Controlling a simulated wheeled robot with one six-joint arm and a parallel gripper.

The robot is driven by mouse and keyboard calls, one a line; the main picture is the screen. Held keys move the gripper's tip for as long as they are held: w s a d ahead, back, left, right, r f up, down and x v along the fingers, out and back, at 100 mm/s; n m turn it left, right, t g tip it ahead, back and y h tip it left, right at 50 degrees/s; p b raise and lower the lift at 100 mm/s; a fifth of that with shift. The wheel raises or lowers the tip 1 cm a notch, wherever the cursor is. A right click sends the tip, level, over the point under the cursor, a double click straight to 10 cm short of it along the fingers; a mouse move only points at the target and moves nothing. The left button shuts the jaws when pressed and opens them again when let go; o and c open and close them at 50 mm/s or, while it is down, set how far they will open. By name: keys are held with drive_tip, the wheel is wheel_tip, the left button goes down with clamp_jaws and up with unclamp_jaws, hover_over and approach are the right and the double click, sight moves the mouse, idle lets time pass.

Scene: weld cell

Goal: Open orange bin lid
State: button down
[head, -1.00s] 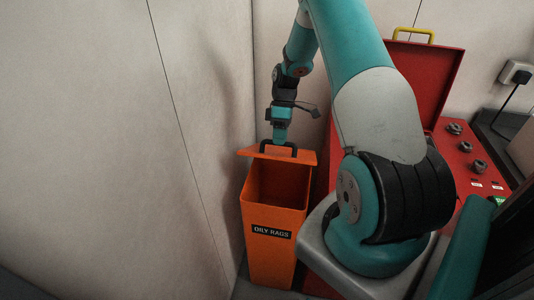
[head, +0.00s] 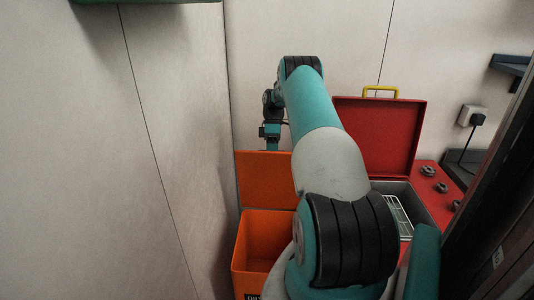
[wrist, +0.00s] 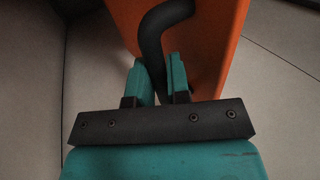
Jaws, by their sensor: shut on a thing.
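The orange bin (head: 240,258) stands at the lower middle of the head view, its top open and its inside showing. Its orange lid (head: 263,180) stands raised, about upright, at the back of the bin. My gripper (wrist: 160,82) is shut on the lid's black handle (wrist: 152,35) in the wrist view, with a finger on either side of the bar. The lid's orange face (wrist: 212,45) shows behind the handle there. In the head view my gripper is behind the raised lid, with its fingertips and the handle hidden.
A red case with an open red lid (head: 375,135) and a yellow handle stands right of the bin. A wall socket with a plug (head: 474,116) is at the right. Pale walls stand close to the left and behind.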

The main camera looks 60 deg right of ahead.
drive_tip(key=shift+w+d+f, duration=0.15)
drive_tip(key=shift+d+f, duration=0.05)
drive_tip(key=shift+f, duration=0.3)
drive_tip(key=c, duration=1.1)
unclamp_jaws()
drive_tip(key=shift+w, duration=0.2)
drive_tip(key=shift+s+d+r, duration=0.1)
drive_tip(key=shift+r, duration=0.05)
